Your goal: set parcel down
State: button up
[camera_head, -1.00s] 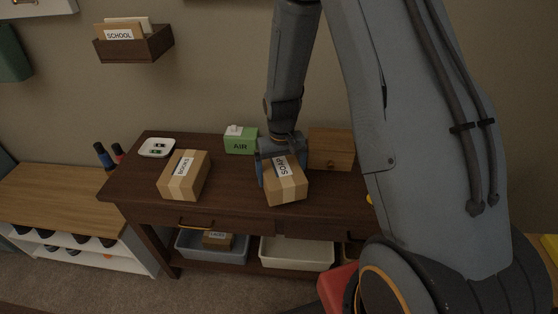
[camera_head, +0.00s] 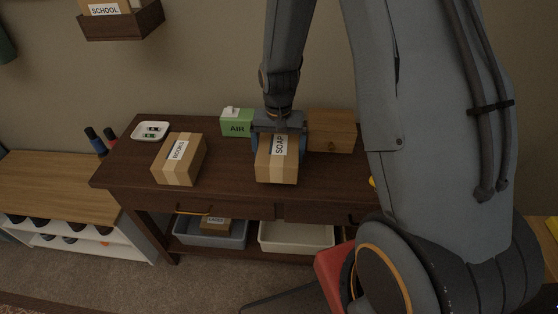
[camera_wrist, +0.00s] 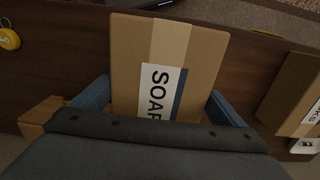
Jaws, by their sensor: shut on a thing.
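The parcel, a brown cardboard box labelled SOAP (camera_head: 277,166), is between the fingers of my gripper (camera_head: 279,140) over the dark wooden table (camera_head: 225,188). In the wrist view the SOAP parcel (camera_wrist: 205,45) sits upright between the two blue fingers of my gripper (camera_wrist: 165,105), which is shut on it. The parcel is level and at or just above the tabletop; I cannot tell whether its underside touches. The gripper body hides its rear part.
A box labelled BOOKS (camera_head: 180,160) stands to the left. A green AIR box (camera_head: 236,124) and a wooden drawer box (camera_head: 332,130) stand behind. A white dish (camera_head: 151,131) is at the back left. Bins (camera_head: 297,236) sit on the shelf below. Clear tabletop lies between the parcels.

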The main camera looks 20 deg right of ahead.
jog(key=shift+f+p, duration=0.55)
jog(key=shift+f, duration=1.6)
jog(key=shift+f, duration=0.15)
jog(key=o, duration=1)
jog(key=shift+o, duration=0.2)
